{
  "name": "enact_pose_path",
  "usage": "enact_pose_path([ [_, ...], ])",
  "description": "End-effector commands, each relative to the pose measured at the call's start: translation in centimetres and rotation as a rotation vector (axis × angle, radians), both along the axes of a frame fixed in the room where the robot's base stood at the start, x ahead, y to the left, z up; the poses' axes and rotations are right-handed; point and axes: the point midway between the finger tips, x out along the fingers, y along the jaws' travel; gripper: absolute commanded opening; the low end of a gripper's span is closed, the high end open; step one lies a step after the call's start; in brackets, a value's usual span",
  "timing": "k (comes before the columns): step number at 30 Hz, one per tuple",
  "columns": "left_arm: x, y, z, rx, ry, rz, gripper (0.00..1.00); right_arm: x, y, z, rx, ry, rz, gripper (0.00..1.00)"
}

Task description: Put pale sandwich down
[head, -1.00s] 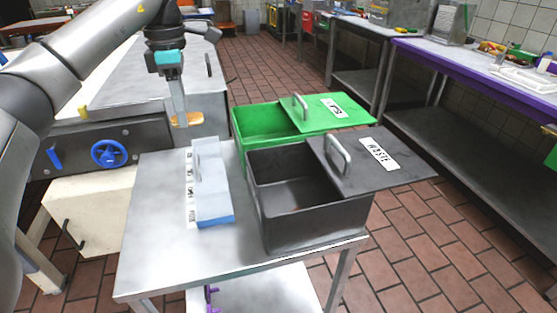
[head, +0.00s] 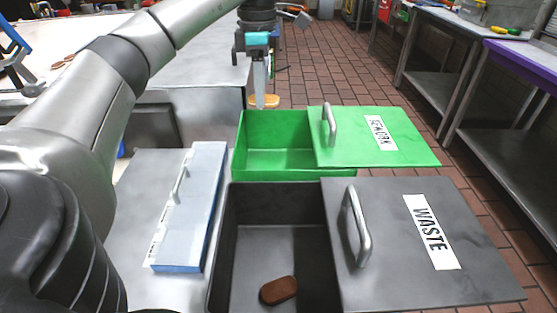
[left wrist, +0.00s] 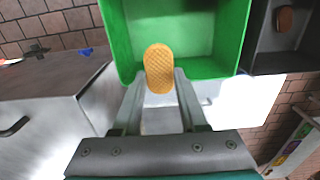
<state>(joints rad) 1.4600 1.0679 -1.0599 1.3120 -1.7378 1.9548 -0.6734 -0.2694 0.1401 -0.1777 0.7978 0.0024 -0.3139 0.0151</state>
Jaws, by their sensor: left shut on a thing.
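The pale sandwich (head: 263,101) is an oval, golden-tan biscuit with a patterned face, seen close up in the left wrist view (left wrist: 159,68). My left gripper (head: 262,92) is shut on it, with the two fingers at its sides. In the head view the gripper points down and holds the sandwich above the far rim of the green bin (head: 243,150), near its left side. In the left wrist view the sandwich overlaps the green bin's edge. The bin is half covered by a green lid labelled REWORK (head: 405,145). My right gripper is not in view.
A dark bin (head: 226,255) labelled WASTE on its lid (head: 470,255) stands nearer, with a brown biscuit (head: 278,290) inside. A long blue-and-white box (head: 187,210) lies left of the bins on the steel table (head: 135,185). Upright lid handles stand on both lids.

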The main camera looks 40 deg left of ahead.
Motion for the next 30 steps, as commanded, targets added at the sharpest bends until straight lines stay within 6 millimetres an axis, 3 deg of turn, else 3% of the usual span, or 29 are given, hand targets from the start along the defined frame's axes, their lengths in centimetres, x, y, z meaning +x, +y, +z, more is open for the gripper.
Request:
enact_pose_path([
  [15,-0.1,0.0,-8.0,0.000,0.001,0.001,0.00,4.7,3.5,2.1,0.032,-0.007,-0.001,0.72],
  [24,-0.1,0.0,-12.4,-0.001,0.002,0.000,0.00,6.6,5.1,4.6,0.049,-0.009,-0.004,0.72],
  [30,0.0,0.0,-14.3,0.000,0.001,0.000,0.00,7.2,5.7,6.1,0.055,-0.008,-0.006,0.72],
])
